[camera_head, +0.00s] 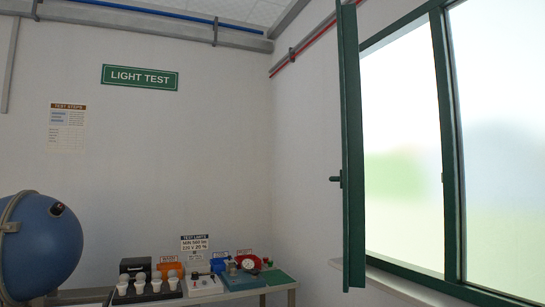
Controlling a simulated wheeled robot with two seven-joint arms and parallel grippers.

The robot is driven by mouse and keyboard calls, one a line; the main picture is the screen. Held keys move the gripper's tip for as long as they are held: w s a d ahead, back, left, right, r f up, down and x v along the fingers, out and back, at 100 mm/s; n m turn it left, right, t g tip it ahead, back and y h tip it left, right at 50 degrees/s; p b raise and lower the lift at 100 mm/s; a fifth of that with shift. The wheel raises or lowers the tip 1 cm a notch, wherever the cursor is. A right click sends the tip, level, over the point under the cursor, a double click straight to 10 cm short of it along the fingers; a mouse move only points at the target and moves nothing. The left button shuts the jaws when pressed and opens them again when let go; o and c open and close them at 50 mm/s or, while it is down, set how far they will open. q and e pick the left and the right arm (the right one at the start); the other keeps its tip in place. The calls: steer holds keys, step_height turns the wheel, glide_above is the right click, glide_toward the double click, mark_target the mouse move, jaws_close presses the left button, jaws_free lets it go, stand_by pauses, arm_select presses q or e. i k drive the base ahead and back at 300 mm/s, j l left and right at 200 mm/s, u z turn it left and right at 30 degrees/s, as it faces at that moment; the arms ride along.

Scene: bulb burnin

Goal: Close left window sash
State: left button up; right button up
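The left window sash (351,150) has a dark green frame and stands swung open into the room. I see it nearly edge-on, as a tall narrow strip left of the window opening. A small dark handle (336,180) sticks out to the left from its edge at mid height. The green fixed window frame (447,150) is behind and to the right, with bright blurred outdoors beyond. Neither of my grippers shows in this view.
A bench (250,293) at the back corner holds a tray of white bulbs (147,294), an orange bin (170,268) and test devices. A blue sphere (45,245) stands at the left. A pale sill (400,284) runs below the window.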

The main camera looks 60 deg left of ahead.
mark_target(353, 227)
steer(key=k+j+u, duration=0.15)
steer(key=j+u, duration=0.15)
steer(key=k+j+u, duration=0.1)
steer(key=j+u, duration=0.2)
steer(key=j, duration=0.15)
steer(key=j+u, duration=0.25)
steer(key=j, duration=0.65)
steer(key=k+j+u, duration=0.1)
steer(key=j, duration=0.4)
